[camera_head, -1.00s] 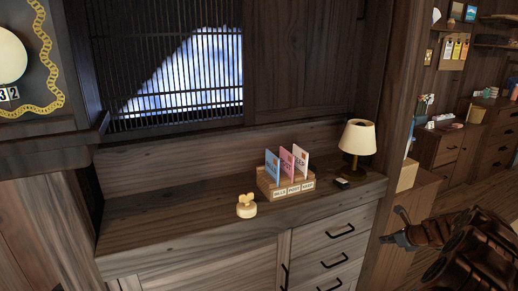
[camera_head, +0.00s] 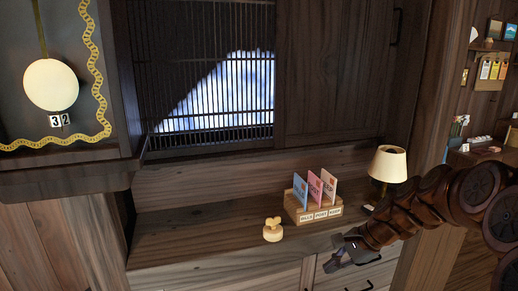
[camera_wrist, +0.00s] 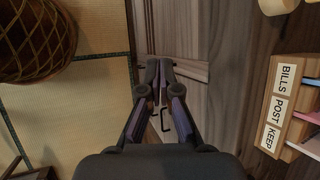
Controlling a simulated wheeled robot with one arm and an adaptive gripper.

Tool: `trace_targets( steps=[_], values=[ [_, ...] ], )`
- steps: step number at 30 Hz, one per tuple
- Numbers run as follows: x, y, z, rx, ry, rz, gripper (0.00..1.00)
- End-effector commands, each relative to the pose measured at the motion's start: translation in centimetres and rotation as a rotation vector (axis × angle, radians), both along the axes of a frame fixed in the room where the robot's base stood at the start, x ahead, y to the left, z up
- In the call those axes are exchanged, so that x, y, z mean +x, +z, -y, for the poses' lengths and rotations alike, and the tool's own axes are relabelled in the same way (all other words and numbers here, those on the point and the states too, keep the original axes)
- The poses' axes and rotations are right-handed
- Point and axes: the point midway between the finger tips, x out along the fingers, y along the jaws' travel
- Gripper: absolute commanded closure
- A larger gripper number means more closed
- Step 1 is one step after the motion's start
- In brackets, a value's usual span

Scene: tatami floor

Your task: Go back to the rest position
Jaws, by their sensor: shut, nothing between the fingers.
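My gripper (camera_head: 336,258) is in front of the cabinet's drawers at the lower right of the head view. In the wrist view my gripper's fingers (camera_wrist: 158,78) point forward, shut with nothing between them. My arm reaches in from the right edge of the head view and covers part of the drawers.
The cabinet top (camera_head: 190,235) carries a letter sorter (camera_head: 300,213) with several cards, labelled BILLS, POST, KEEP, a small pale stamp-like object (camera_head: 273,230) and a lamp (camera_head: 388,165). The wrist view shows a woven basket (camera_wrist: 35,40) on the tatami (camera_wrist: 85,105).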

Motion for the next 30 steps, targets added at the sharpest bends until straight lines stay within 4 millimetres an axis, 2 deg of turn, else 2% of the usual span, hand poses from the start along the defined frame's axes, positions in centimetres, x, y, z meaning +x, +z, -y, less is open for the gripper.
trace_targets(
  steps=[1,6,14,20,24,30],
  values=[
    [-1.6,0.9,-1.1,-0.026,0.065,0.01,1.0],
    [-7.0,2.1,-3.3,-0.124,0.284,0.035,1.0],
    [-15.6,3.2,-4.8,-0.259,0.602,0.048,1.0],
    [-21.9,3.6,-4.3,-0.358,0.827,0.047,1.0],
    [-26.3,3.7,-3.3,-0.42,0.975,0.033,1.0],
    [-31.0,3.7,-1.6,-0.482,1.136,0.011,1.0]
  ],
)
